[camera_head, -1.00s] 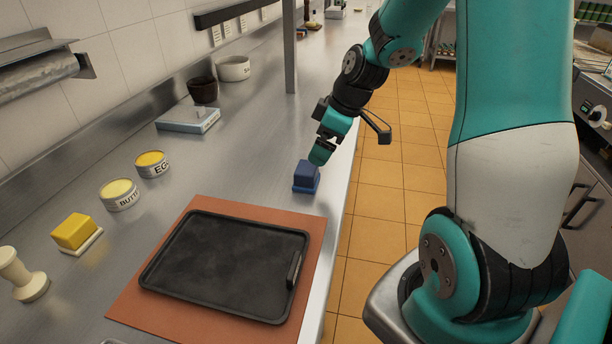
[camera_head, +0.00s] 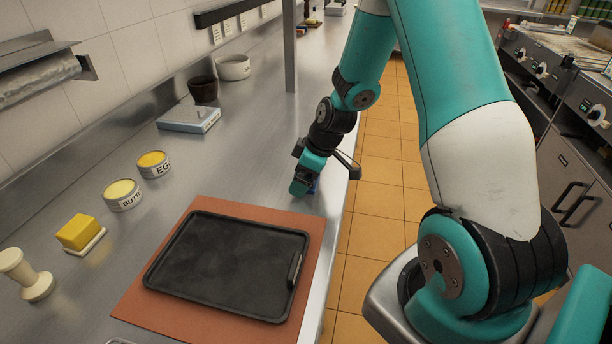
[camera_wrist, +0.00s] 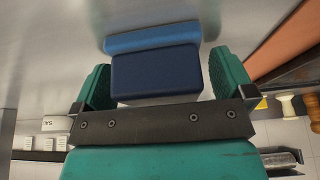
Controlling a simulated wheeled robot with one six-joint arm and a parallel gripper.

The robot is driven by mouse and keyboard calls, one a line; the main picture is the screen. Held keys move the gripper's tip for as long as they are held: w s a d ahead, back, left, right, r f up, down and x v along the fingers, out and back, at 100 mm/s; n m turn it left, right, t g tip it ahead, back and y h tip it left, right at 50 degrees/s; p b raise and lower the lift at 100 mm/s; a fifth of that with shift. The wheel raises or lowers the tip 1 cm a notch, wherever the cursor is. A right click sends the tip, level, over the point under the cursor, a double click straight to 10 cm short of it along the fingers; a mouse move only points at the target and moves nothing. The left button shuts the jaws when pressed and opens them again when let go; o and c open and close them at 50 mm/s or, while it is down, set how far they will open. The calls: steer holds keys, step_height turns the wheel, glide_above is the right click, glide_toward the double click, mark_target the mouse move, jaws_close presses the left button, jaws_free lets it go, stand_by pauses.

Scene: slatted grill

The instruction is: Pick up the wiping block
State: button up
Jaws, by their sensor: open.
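The blue wiping block (camera_wrist: 155,74) sits on the steel counter, with a lighter blue base strip along one side. In the wrist view it lies between the two green fingers of my gripper (camera_wrist: 160,82), with a small gap at the right finger and a narrow one at the left. My gripper is open around it. In the head view my gripper (camera_head: 302,188) is down at the counter's right side and hides most of the block, leaving only a bit of blue (camera_head: 314,187) showing.
A black tray (camera_head: 228,264) on a brown mat (camera_head: 150,314) lies in front of the gripper. Egg (camera_head: 153,163) and butter (camera_head: 122,194) tins, a yellow block (camera_head: 80,233) and a pale box (camera_head: 189,118) stand to the left. The counter's edge is close on the right.

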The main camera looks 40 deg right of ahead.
steer(key=c, duration=0.9)
steer(key=shift+r, duration=0.15)
step_height(320, 180, up, 20)
steer(key=shift+b, duration=0.45)
